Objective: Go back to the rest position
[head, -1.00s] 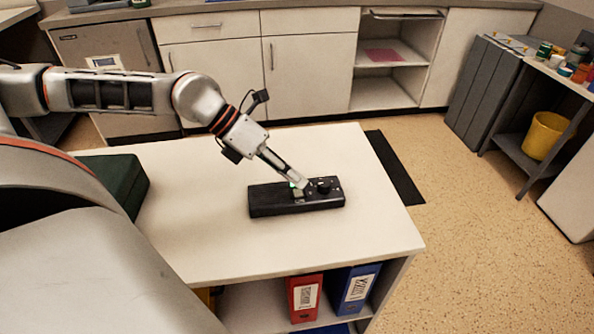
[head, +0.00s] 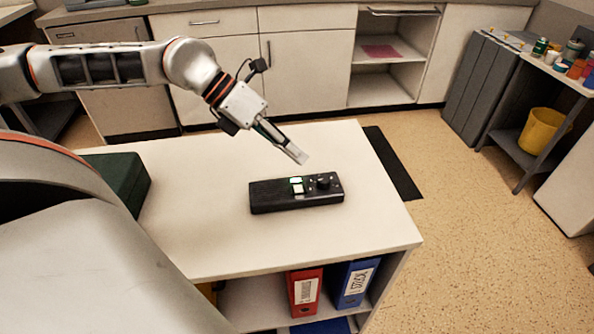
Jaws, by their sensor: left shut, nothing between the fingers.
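My left gripper (head: 298,154) is shut and empty. It hangs in the air above and behind a black control box (head: 275,199), apart from it. The box lies on the white table (head: 200,233) and has light square buttons, one edged in green, and a dark round knob on top. My left arm comes in from the left, above the table. My right gripper is not in the view.
A dark green case (head: 122,178) sits at the table's left. Red (head: 305,292) and blue (head: 355,283) binders stand on the shelf below. White cabinets (head: 308,68) line the back. A yellow bin (head: 540,131) stands at right. The floor right of the table is mostly clear.

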